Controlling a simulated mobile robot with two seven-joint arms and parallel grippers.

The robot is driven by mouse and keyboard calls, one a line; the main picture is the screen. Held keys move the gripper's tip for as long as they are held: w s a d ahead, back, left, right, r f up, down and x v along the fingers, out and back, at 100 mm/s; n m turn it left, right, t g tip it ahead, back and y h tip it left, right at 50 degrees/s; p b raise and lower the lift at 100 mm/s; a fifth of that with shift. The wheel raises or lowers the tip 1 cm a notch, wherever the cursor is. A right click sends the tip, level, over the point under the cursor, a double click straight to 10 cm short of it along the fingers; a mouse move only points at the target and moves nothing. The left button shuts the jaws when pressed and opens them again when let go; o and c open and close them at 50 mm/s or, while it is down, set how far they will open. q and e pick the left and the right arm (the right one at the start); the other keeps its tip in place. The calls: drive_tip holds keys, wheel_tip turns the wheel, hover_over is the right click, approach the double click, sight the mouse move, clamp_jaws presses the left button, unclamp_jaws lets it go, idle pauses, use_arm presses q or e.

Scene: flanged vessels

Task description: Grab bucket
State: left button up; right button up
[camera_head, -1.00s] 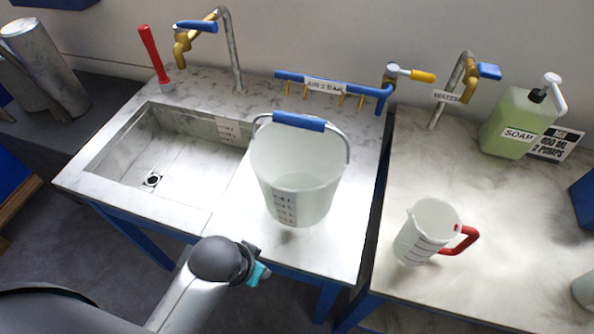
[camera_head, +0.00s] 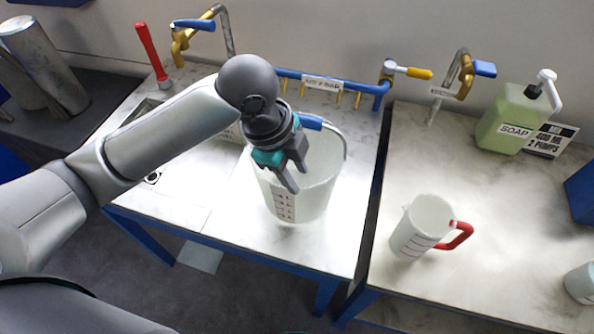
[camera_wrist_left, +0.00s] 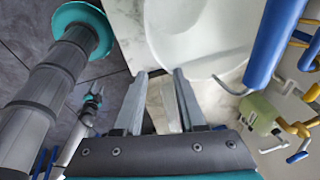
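The white translucent bucket (camera_head: 318,195) stands upright on the marble counter, right of the sink, with markings on its front. Its blue handle grip (camera_head: 311,122) is raised at the rim and partly hidden by my left gripper. My left gripper (camera_head: 298,178) is open and empty, pointing down in front of the bucket's left part. In the left wrist view the two fingers (camera_wrist_left: 158,98) are apart, with the bucket (camera_wrist_left: 200,30) beyond them and the blue grip (camera_wrist_left: 270,45) to the right. My right gripper (camera_wrist_left: 92,102) shows small in the wrist view; its state is unclear.
A measuring jug (camera_head: 424,228) with a red handle stands on the right counter. A green soap bottle (camera_head: 507,122) is behind it. A blue rail (camera_head: 345,86) and brass taps line the back. The sink (camera_head: 140,122) is partly hidden by my left arm.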

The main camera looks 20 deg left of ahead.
use_arm(q)
drive_tip(key=w+a+r+m+g+y, duration=0.1)
drive_tip(key=a+r+m+y, duration=0.15)
drive_tip(key=a+r, duration=0.35)
hover_over(269, 190)
wheel_tip(269, 190, down, 10)
drive_tip(key=f, duration=0.1)
drive_tip(key=shift+m, duration=0.35)
wheel_tip(269, 190, down, 5)
drive_tip(key=shift+a+r+b, duration=0.1)
drive_tip(key=shift+r+b, duration=0.1)
drive_tip(key=shift+b, duration=0.3)
clamp_jaws()
drive_tip(key=shift+r, duration=0.1)
idle(0.6)
